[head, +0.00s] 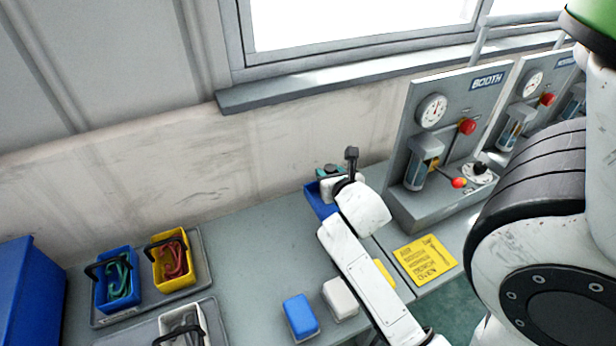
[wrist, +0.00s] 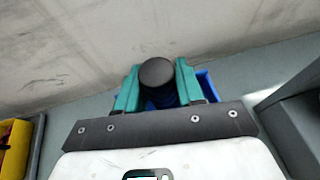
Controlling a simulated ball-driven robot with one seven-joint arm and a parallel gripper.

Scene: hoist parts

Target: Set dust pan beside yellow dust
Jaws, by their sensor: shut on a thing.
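My gripper (head: 330,172) has teal fingers and is over the bench close to the wall, left of the booth panel. In the wrist view the fingers (wrist: 157,88) are closed on either side of a dark round-topped handle. Blue walls of a pan or bin (wrist: 207,84) show beneath and beside them; the same blue thing (head: 317,202) is partly hidden by my arm in the head view. I cannot tell whether it touches the bench. The yellow bin (head: 160,278), with a black handle and red contents, stands on a grey tray at left; its edge shows in the wrist view (wrist: 14,150).
A blue bin (head: 103,293) with green contents shares the grey tray (head: 205,262). A white bin (head: 203,318) stands on a nearer tray. Blue (head: 300,317) and white (head: 340,297) blocks lie at the front. The booth panel (head: 423,206) stands right. The bench between is clear.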

